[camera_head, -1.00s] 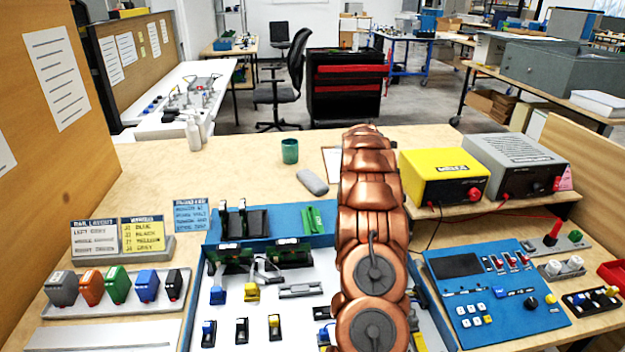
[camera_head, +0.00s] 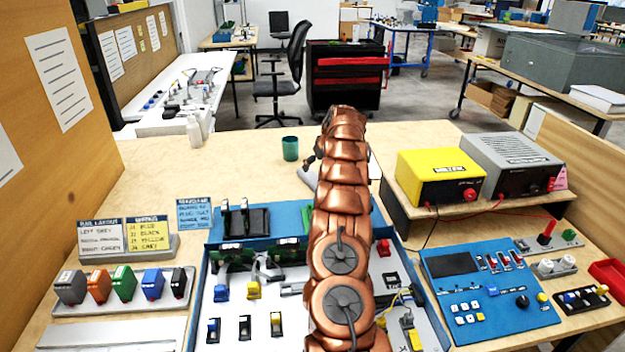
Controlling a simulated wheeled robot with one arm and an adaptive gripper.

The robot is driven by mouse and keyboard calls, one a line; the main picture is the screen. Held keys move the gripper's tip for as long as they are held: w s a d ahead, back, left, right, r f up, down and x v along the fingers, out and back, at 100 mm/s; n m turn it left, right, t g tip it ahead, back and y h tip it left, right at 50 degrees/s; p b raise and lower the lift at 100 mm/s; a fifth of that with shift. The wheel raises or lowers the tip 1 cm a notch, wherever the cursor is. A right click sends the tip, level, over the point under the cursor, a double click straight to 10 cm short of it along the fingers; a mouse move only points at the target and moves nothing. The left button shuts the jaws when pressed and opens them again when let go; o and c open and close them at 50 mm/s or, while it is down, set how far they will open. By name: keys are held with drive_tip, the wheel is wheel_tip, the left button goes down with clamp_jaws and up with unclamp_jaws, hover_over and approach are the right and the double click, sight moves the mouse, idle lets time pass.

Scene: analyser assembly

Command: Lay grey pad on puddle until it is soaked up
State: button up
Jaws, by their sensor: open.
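A small dark part of my gripper (camera_head: 316,152) shows at the left of the arm's far end, close above the pad. My gripper is open. No puddle can be made out; the bench behind my arm is hidden.
A green cup (camera_head: 290,148) stands just behind the pad. A white bottle (camera_head: 194,131) is at the far left. The blue tray (camera_head: 240,240) with parts lies in front. A yellow box (camera_head: 438,176) and grey box (camera_head: 512,163) stand right. Bench left of the cup is clear.

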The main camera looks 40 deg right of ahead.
sight(312, 175)
drive_tip(key=shift+x, duration=1)
drive_tip(key=shift+p+x, duration=1)
drive_tip(key=shift+x, duration=0.65)
drive_tip(key=shift+w+a+f+p, duration=0.1)
drive_tip(key=shift+w+f+p, duration=0.15)
drive_tip(key=shift+f, duration=0.3)
drive_tip(key=shift+w+f+p, duration=0.1)
drive_tip(key=shift+f+p, duration=0.15)
drive_tip(key=shift+f, duration=0.3)
drive_tip(key=c, duration=1.3)
drive_tip(key=shift+c, duration=0.2)
drive_tip(key=shift+r, duration=0.15)
